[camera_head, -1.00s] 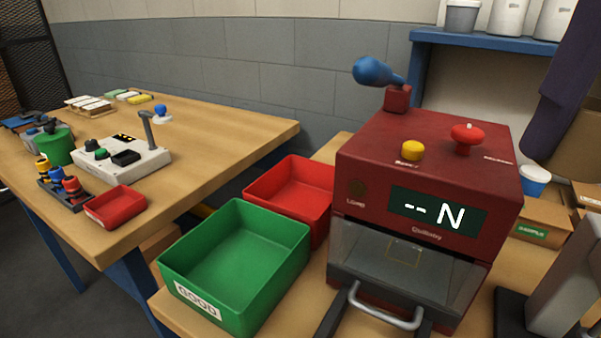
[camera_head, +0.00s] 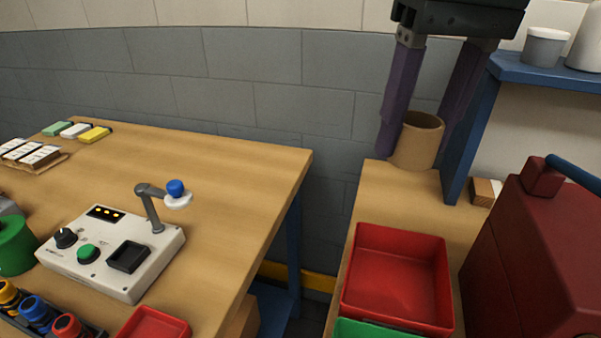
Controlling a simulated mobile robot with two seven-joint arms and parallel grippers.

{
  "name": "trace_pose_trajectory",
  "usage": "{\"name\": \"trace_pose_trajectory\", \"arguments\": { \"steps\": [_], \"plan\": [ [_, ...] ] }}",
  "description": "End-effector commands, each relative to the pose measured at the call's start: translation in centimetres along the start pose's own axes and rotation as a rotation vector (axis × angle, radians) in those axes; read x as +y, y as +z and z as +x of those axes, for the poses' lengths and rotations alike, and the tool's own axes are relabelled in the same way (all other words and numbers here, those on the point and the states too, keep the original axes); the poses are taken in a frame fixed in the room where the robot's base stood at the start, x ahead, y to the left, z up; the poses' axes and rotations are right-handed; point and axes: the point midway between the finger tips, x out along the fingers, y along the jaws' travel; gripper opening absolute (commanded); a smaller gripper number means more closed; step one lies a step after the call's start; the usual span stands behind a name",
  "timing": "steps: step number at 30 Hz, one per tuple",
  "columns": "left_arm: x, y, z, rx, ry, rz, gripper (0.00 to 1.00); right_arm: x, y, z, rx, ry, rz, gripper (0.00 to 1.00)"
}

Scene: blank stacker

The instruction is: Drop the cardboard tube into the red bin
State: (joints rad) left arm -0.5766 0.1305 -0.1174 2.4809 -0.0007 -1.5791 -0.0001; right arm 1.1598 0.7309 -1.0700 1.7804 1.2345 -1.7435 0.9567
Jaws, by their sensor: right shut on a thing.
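The cardboard tube (camera_head: 417,146), a short, open-topped brown cylinder, is upright between the purple fingers of my right gripper (camera_head: 416,142), which is shut on it. In the picture the tube is beyond the red bin, over the far end of the workbench; I cannot tell whether its bottom touches the wood. The red bin (camera_head: 398,245) is an open, square container on that bench, and its visible inside is empty. The tube is not over the bin's opening. My left gripper is not in view.
A green bin (camera_head: 375,328) adjoins the red bin's near side. A dark red machine (camera_head: 535,245) stands to the right. A blue shelf (camera_head: 545,75) rises beside the tube. The left table (camera_head: 230,190) holds a control box (camera_head: 112,250) and a small red tray (camera_head: 155,325).

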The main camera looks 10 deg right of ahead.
Motion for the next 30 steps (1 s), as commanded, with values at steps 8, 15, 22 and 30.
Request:
{"name": "trace_pose_trajectory", "arguments": {
  "steps": [8, 15, 22, 30],
  "plan": [
    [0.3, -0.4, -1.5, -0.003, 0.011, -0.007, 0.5, 4.7, -1.6, 8.3, -0.004, 0.016, 0.008, 0.03],
    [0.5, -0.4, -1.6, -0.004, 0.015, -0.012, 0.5, 7.1, -1.4, 11.4, 0.005, 0.034, -0.01, 0.03],
    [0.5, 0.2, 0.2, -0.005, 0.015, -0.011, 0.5, 7.2, -1.2, 13.0, 0.007, 0.035, -0.012, 0.03],
    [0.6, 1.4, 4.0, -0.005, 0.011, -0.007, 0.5, 7.4, -0.9, 15.9, 0.007, 0.035, -0.012, 0.03]
  ]
}}
